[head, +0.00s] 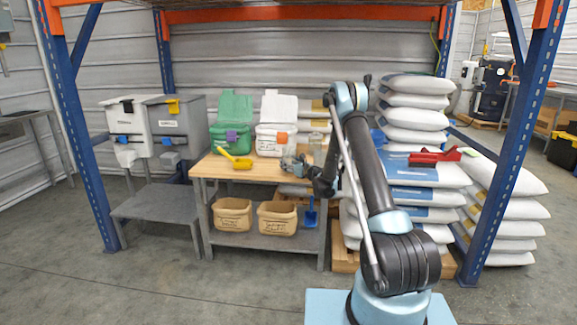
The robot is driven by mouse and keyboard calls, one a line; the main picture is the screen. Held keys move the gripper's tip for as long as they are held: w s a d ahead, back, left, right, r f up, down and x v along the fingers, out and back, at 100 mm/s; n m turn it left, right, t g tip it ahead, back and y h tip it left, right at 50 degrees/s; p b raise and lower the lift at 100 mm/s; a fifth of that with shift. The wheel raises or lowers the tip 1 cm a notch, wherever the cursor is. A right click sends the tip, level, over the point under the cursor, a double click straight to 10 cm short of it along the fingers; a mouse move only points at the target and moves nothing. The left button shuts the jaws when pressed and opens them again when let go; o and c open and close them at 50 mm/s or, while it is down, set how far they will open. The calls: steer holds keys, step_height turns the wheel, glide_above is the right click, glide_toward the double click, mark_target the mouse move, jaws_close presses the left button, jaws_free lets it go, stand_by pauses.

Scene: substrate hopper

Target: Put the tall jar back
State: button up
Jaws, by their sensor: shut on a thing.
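My gripper (300,164) is over the right part of the wooden workbench (204,168), its fingers pointing left. It is shut on a small, clear-looking jar (289,151), which appears to be the tall jar. The jar stands in front of the white tub with the orange latch (275,139). The fingers hide part of it, and I cannot tell whether its base touches the bench top. Other pale, clear-looking containers (318,138) stand further right, partly behind my arm.
A green tub (234,118) and a yellow scoop (236,160) are on the bench's left. Bins (231,216) and a blue scoop (311,213) are on the lower shelf. Stacked sacks (418,115) with a red scoop (434,156) are right.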

steer(key=shift+f, duration=0.1)
steer(key=o, duration=1.3)
